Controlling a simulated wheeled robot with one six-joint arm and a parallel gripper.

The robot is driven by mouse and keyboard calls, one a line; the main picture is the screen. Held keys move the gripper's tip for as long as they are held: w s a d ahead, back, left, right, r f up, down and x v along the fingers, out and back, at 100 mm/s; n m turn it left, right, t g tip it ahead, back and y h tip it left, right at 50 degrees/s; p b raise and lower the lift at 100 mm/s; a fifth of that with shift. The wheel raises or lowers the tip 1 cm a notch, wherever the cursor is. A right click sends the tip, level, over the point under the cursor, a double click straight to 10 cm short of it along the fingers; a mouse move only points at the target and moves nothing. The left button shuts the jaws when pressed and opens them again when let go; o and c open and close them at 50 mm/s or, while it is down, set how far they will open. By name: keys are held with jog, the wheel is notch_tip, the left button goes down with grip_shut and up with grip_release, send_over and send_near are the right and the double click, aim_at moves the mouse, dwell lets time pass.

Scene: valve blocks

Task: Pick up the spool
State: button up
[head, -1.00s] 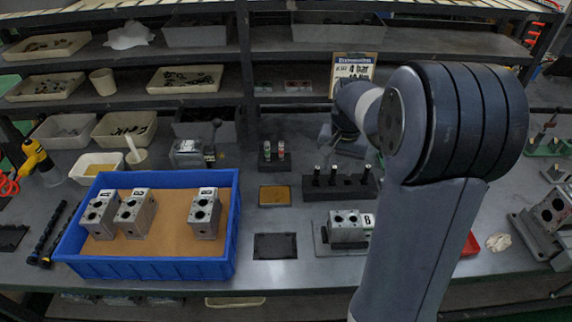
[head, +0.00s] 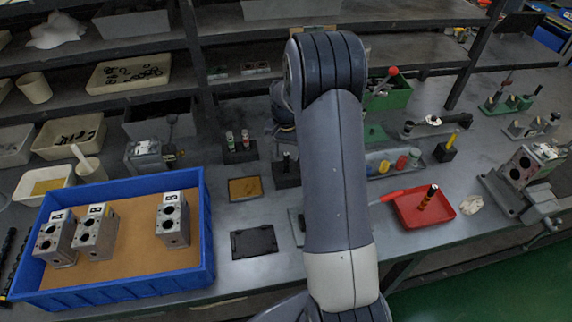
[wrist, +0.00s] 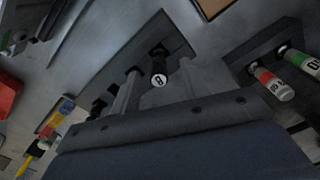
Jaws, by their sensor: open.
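In the wrist view a dark spool (wrist: 158,68) with a pale, marked round end stands in a black stand (wrist: 171,32). My gripper (wrist: 162,88) is open; its two grey fingers show on either side of this spool's end, apart from it as far as I can tell. Other dark spools in the stand are partly hidden at the left finger. In the head view one spool (head: 286,162) shows at the stand's left end (head: 287,179); my arm hides the rest and my gripper.
A blue bin (head: 205,255) with valve blocks is at left. A red tray (head: 408,212) holds a dark, yellow-banded piece. A flat black pad (head: 254,243) lies in front.

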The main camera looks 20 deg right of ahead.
aim_at(287, 160)
notch_tip(287, 160, down, 4)
jog(key=shift+d+f+p, duration=0.1)
jog(key=shift+d+p, duration=0.05)
jog(key=shift+p, duration=0.35)
grip_shut()
